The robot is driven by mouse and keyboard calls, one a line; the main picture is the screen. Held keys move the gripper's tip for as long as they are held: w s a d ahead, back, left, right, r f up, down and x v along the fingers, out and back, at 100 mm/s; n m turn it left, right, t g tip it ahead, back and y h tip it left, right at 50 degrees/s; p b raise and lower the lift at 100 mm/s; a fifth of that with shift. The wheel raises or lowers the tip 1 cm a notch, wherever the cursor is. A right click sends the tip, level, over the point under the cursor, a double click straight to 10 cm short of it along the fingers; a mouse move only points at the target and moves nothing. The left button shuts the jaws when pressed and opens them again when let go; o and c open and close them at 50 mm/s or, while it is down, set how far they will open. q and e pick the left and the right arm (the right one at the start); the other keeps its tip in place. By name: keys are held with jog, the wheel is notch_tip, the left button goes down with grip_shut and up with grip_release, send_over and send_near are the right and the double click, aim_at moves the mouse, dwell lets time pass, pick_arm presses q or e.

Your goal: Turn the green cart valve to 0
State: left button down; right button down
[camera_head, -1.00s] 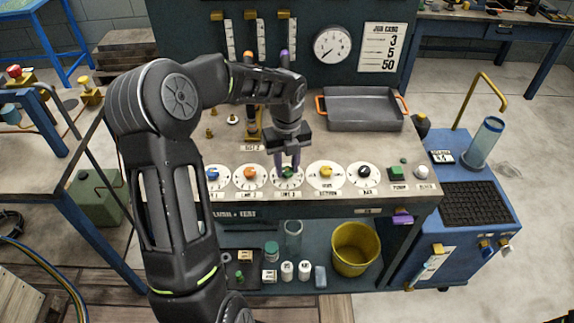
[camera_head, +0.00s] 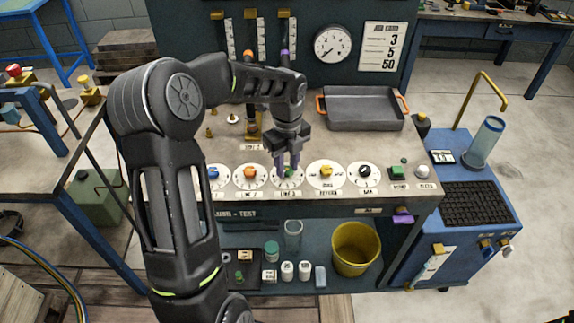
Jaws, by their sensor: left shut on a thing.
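My right gripper is not in view.
A grey tray (camera_head: 362,108) lies behind. A yellow bucket (camera_head: 355,249) stands on the lower shelf.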

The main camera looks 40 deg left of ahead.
pick_arm(q)
jog(key=n, duration=0.3)
jog(key=shift+n+b, duration=0.3)
jog(key=shift+n, duration=0.1)
jog(key=n, duration=0.3)
jog(key=n+b, duration=0.1)
jog(key=n, duration=0.9)
jog(key=shift+n+b, duration=0.3)
jog(key=shift+b, duration=0.1)
jog(key=n, duration=0.3)
jog(key=shift+d, duration=0.1)
jog(key=n, duration=0.7)
